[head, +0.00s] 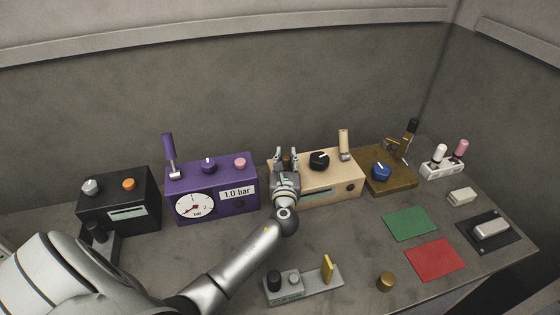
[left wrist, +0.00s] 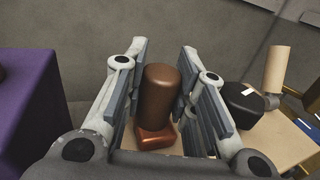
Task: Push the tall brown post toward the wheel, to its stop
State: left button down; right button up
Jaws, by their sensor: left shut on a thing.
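The tall brown post (left wrist: 163,95) stands upright on a reddish-brown foot (left wrist: 157,138) on top of the beige box (head: 331,187). In the head view the post (head: 287,162) shows as a small brown piece between the fingers. My left gripper (head: 286,156) is over the left end of the box and shut on the post, with a finger on each side, as the left wrist view (left wrist: 163,88) shows. A round black knob (head: 319,161), perhaps the wheel, sits right of the post. The slot or stop under the post is hidden. My right gripper is not in view.
A purple gauge box (head: 213,202) stands close at left, with a black box (head: 119,204) beyond it. A tan lever (head: 344,145) rises from the beige box's right part. A brown box with a blue knob (head: 381,172) stands further right. A grey block with a yellow lever (head: 308,286) is in front.

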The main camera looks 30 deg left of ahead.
pick_arm(q)
jog(key=shift+w+d, duration=0.9)
jog(key=shift+w, duration=0.1)
jog(key=c, duration=1.6)
grip_release()
jog(key=shift+r, duration=0.1)
jog(key=o, duration=0.5)
jog(key=shift+w+d, duration=0.1)
jog(key=shift+w, duration=0.05)
jog(key=shift+c, duration=0.2)
jog(key=shift+s, duration=0.4)
jog(key=v, duration=1.1)
jog(key=shift+d, duration=0.15)
jog(key=shift+s, duration=0.15)
